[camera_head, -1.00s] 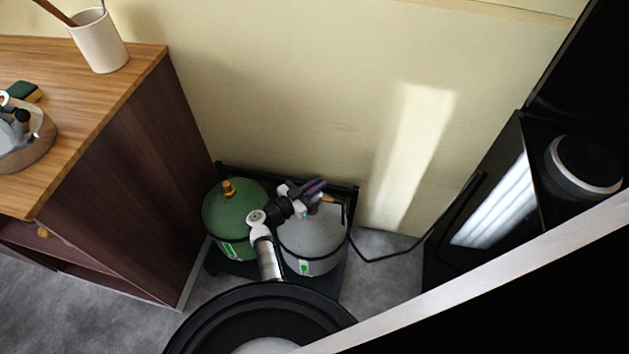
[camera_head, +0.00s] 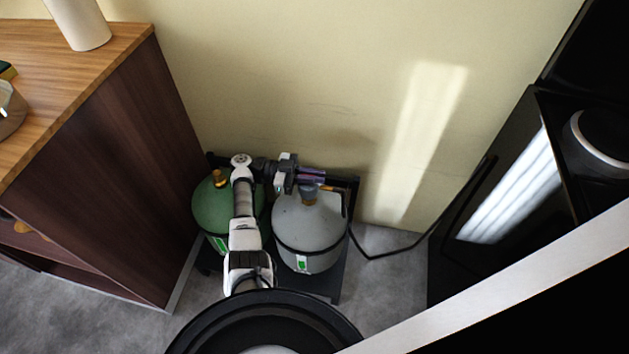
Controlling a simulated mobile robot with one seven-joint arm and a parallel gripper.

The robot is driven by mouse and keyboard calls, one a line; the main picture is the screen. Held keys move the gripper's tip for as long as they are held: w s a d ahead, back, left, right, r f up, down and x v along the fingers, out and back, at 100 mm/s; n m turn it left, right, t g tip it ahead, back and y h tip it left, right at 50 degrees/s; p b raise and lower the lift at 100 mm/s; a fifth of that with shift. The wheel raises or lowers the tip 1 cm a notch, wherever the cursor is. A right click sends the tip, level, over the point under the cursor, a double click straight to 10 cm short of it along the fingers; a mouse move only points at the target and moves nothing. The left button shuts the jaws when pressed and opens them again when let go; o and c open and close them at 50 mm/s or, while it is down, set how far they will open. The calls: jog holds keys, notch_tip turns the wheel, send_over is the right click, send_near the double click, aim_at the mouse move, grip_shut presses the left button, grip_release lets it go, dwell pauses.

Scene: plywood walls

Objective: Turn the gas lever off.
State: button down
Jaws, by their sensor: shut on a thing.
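The grey gas cylinder (camera_head: 309,235) stands upright on a low black stand (camera_head: 338,280) against the wall. Its blue-grey valve neck (camera_head: 309,196) shows on top. My gripper (camera_head: 318,178) lies just above and behind this neck, reached from the left, with its fingers pointing right. It is shut on the gas lever, which is mostly hidden by the fingers. A small orange fitting (camera_head: 341,187) shows just right of the fingertips. The lever's exact angle cannot be told.
A green gas cylinder (camera_head: 210,208) with a brass top stands left of the grey one, partly behind my arm. A wooden cabinet (camera_head: 120,170) is on the left. A black hose (camera_head: 400,247) runs right to a black appliance (camera_head: 480,240). Bare floor shows between.

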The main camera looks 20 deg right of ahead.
jog(key=shift+s+f+m+g+y+b, duration=0.15)
jog(key=shift+m+g+y+b, duration=0.3)
jog(key=shift+g, duration=0.25)
jog(key=c, duration=1.5)
grip_release()
jog(key=b+v, duration=1.1)
jog(key=v, duration=0.2)
jog(key=shift+w+a+b, duration=0.25)
jog(key=shift+a+b, duration=0.1)
jog(key=shift+b, duration=0.05)
